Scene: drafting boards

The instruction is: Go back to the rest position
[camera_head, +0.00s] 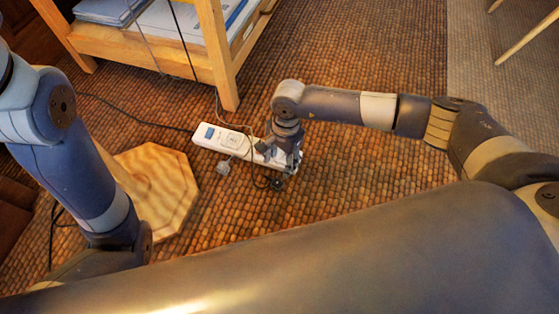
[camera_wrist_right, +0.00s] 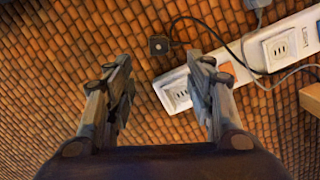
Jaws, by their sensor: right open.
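My right gripper (camera_head: 283,172) points down over the near right end of a white power strip (camera_head: 207,136) on the floor. In the right wrist view the gripper (camera_wrist_right: 164,66) is open, with nothing held between its fingers. The right finger covers part of the power strip (camera_wrist_right: 298,38); the left finger is over bare floor. A small black plug (camera_wrist_right: 158,44) on a dark cable lies on the floor beside the strip, beyond the fingertips. My left arm comes in from the left and bends at the bottom left; its gripper is out of view.
A wooden rack (camera_head: 150,48) with blue items stands behind the strip. A pale wooden octagonal base (camera_head: 180,200) sits left of it. A grey plug (camera_head: 223,168) and several cables lie loose around the strip. The brown floor (camera_head: 360,60) behind my right arm is clear.

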